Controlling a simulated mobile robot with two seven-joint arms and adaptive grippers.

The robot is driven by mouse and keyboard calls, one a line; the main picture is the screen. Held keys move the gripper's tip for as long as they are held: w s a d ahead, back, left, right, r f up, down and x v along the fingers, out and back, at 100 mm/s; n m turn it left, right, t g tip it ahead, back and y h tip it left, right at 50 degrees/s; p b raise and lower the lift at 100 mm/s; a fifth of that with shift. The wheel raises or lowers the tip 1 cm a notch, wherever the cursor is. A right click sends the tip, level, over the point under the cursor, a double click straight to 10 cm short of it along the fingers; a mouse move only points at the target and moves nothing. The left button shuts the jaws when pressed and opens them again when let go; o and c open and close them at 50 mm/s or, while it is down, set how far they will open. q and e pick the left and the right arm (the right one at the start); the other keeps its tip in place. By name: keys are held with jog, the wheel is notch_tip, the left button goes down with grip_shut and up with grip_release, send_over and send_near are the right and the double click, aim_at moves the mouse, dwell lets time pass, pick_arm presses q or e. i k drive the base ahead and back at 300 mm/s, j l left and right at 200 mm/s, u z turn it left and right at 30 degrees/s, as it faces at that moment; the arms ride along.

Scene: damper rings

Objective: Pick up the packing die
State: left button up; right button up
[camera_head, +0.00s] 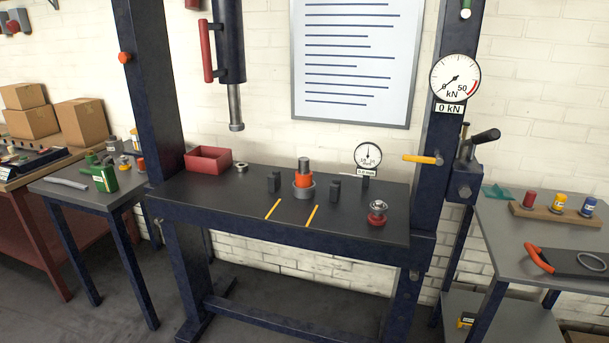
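No label in view names the packing die, and I cannot tell for sure which piece it is. A silver piece with a red base (377,213) stands near the table's right end. Neither of my grippers is in view.
The press table (230,195) stands between two dark blue columns, with a ram (235,108) above it. A red tray (208,160), metal ring (241,168), dark blocks and a small gauge (368,156) stand there. An orange-handled tool (539,258) lies on the right bench.

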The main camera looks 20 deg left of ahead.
aim_at(306, 181)
jog(key=i+l+u, duration=0.15)
jog(key=i+u, duration=0.2)
jog(key=i+l+u, duration=0.35)
jog(key=j, duration=0.05)
